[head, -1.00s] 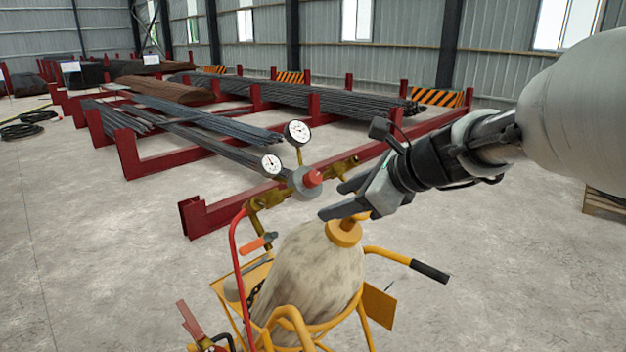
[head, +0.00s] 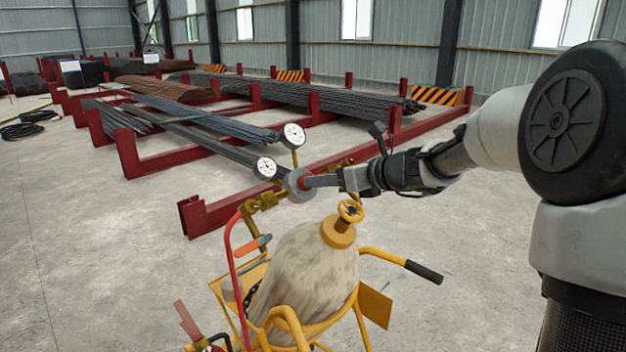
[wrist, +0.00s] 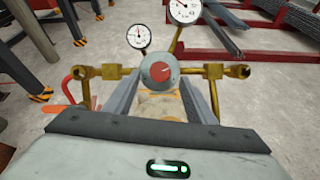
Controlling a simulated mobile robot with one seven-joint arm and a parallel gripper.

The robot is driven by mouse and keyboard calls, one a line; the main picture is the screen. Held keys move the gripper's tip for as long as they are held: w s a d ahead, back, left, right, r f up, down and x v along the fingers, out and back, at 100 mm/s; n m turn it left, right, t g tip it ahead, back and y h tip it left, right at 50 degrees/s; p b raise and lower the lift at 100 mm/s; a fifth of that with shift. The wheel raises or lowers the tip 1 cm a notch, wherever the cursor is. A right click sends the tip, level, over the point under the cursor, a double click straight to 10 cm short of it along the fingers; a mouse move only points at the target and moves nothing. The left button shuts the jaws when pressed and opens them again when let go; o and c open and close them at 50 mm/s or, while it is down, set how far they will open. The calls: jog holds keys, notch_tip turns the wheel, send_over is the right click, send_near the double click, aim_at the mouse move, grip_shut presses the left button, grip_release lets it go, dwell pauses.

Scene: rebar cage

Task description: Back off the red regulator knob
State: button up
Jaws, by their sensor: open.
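The red regulator knob (wrist: 161,71) faces the wrist camera on the front of the round grey regulator body (wrist: 154,83). In the head view the regulator body (head: 297,186) sits above the gas cylinder, and the knob is mostly hidden by a finger. My gripper (head: 318,181) is level with the knob and pointed at it. In the wrist view its two fingers (wrist: 160,98) are apart, one on each side of the knob and a little low. I cannot tell whether either finger touches it.
Two white dial gauges (head: 292,135) (head: 265,168) stand on the regulator. Brass fittings (wrist: 220,72) reach out to both sides. The beige cylinder (head: 315,270) with its yellow handwheel (head: 350,211) stands below on a yellow cart (head: 375,305). Red racks (head: 200,215) with rebar lie behind.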

jog(key=x, duration=0.5)
jog(key=shift+f, duration=0.1)
jog(key=c, duration=1)
